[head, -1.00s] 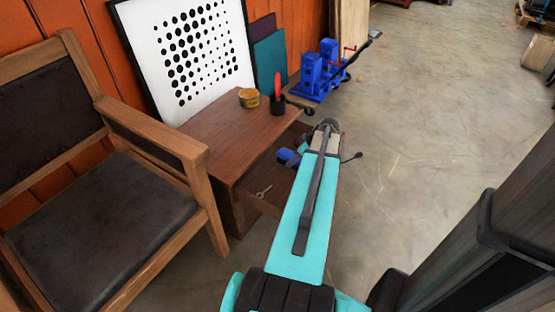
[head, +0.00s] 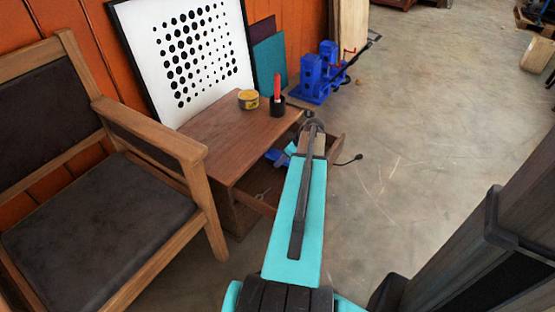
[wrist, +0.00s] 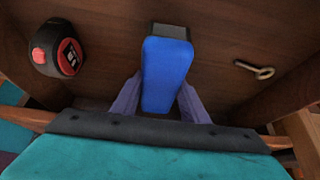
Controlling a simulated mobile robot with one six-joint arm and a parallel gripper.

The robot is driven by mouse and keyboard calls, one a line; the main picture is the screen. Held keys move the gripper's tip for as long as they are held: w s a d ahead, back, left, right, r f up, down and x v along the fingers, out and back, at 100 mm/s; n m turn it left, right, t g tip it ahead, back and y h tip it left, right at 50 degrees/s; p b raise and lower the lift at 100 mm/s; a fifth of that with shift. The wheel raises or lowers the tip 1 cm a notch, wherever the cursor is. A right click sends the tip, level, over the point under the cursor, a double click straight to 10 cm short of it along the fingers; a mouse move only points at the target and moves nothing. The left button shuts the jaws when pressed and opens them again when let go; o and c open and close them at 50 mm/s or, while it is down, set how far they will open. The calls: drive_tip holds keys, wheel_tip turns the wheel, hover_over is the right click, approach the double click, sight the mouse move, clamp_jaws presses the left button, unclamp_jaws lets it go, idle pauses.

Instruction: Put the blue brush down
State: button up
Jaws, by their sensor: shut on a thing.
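My gripper (wrist: 161,100) is shut on the blue brush (wrist: 166,72), with one finger on each side of it. The brush's blue body points away from the gripper and ends in a grey part at the top of the wrist view. The blue brush also shows in the head view (head: 277,157), at the open drawer (head: 333,150) of the wooden cabinet. The drawer's wooden floor lies behind the brush in the wrist view. I cannot tell whether the brush touches it. My arm hides much of the drawer and most of the gripper in the head view.
A black and red tape measure (wrist: 57,48) is left of the brush, and a metal eye screw (wrist: 255,70) is right of it. On the cabinet top (head: 215,140) stand a yellow tin (head: 248,100) and a dark cup with a red-handled tool (head: 277,98). A chair (head: 110,210) stands left.

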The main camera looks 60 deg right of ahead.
sight(278, 158)
drive_tip(key=w, duration=0.1)
drive_tip(key=w+f+b, duration=0.1)
drive_tip(key=shift+w, duration=0.35)
drive_tip(key=shift+f, duration=0.1)
drive_tip(key=shift+f, duration=0.15)
drive_tip(key=o, duration=1.3)
drive_tip(key=shift+c, duration=0.2)
drive_tip(key=p+v, duration=0.3)
drive_tip(key=v, duration=0.9)
drive_tip(key=shift+r, duration=0.2)
